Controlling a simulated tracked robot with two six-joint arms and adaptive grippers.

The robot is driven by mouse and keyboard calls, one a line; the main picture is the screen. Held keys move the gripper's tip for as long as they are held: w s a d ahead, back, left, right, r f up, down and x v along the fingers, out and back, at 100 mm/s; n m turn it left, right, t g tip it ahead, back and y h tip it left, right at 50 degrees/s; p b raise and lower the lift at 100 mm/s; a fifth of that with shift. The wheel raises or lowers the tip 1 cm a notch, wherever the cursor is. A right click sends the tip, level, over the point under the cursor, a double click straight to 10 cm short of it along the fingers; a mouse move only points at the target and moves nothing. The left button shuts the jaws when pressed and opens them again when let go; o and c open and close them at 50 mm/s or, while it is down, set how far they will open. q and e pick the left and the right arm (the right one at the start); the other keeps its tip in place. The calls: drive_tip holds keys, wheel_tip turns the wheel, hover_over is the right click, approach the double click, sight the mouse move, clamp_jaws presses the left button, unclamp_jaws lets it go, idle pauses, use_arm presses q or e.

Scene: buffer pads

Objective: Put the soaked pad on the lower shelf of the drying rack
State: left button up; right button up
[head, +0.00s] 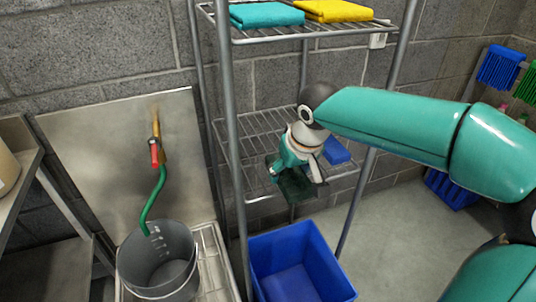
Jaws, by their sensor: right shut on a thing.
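The drying rack has an upper shelf (268,35) and a wire lower shelf (235,133). My right gripper (298,184) is in front of the lower shelf in the picture and points down. It is shut on a dark green pad (296,192), which looks wet and is partly hidden by the fingers. The pad shows near the lower shelf's front edge; I cannot tell whether it touches the wires. A blue pad (337,150) is at the right part of the lower shelf, partly behind my gripper. My left gripper is not in view.
Teal (266,15) and yellow (334,10) pads lie on the upper shelf. A blue bin (318,252) stands below the rack. A grey bucket (158,262) with a green hose (152,200) is at left. The lower shelf's left part is bare. Rack posts (232,130) flank the opening.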

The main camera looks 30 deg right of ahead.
drive_tip(key=w+d, duration=0.1)
drive_tip(key=w, duration=0.3)
drive_tip(key=w+d+f+p, duration=0.1)
drive_tip(key=w, duration=0.4)
drive_tip(key=w+d+f+p, duration=0.1)
drive_tip(key=w, duration=0.3)
drive_tip(key=shift+w+d+f, duration=0.1)
drive_tip(key=shift+w+d, duration=0.05)
drive_tip(key=shift+d, duration=0.15)
drive_tip(key=shift+f, duration=1.95)
drive_tip(key=shift+w+f, duration=0.25)
drive_tip(key=shift+f, duration=0.2)
drive_tip(key=shift+f, duration=0.1)
drive_tip(key=o, duration=1)
